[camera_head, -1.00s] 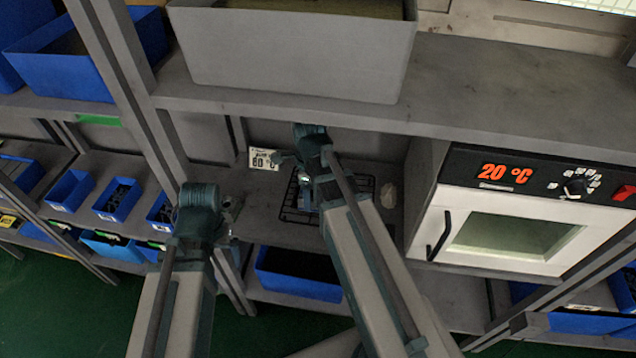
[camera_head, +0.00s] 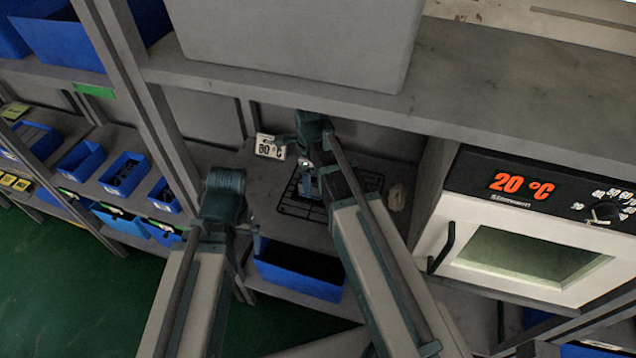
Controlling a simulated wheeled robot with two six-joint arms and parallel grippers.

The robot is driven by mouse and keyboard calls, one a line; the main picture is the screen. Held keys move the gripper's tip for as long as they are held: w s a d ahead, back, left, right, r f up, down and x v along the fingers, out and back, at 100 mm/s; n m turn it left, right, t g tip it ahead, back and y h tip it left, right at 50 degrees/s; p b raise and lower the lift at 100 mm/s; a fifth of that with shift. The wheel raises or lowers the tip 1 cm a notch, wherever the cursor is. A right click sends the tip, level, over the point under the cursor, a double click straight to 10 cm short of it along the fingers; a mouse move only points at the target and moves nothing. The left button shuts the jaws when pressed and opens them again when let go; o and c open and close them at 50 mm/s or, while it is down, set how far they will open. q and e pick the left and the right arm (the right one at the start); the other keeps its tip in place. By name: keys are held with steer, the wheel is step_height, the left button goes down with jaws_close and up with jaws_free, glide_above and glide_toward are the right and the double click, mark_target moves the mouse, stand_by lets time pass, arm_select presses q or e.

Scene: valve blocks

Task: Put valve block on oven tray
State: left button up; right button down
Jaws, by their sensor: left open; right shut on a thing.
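The oven tray (camera_head: 295,211) is a black wire rack lying on the grey middle shelf, partly hidden by my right arm. My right gripper (camera_head: 306,178) is over the tray, pointing down and shut on a small metallic thing, which looks like the valve block (camera_head: 306,164). It is mostly hidden by the gripper and wrist, and I cannot tell whether it touches the tray. My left gripper (camera_head: 256,242) is open in front of the shelf, left of the tray, and partly hidden by its own wrist; I see nothing in it.
An 80 °C card (camera_head: 270,147) stands behind the tray. A pale lump (camera_head: 396,197) lies right of it. The white oven (camera_head: 520,240), reading 20 °C, stands at the right with its door shut. A large grey bin (camera_head: 290,45) sits on the upper shelf (camera_head: 480,95). Blue bins (camera_head: 300,275) are below and left.

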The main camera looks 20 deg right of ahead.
steer(key=shift+a, duration=0.25)
steer(key=shift+d+f, duration=0.1)
steer(key=shift+f, duration=0.05)
jaws_free()
step_height(320, 180, up, 8)
steer(key=p, duration=0.8)
steer(key=shift+f, duration=0.15)
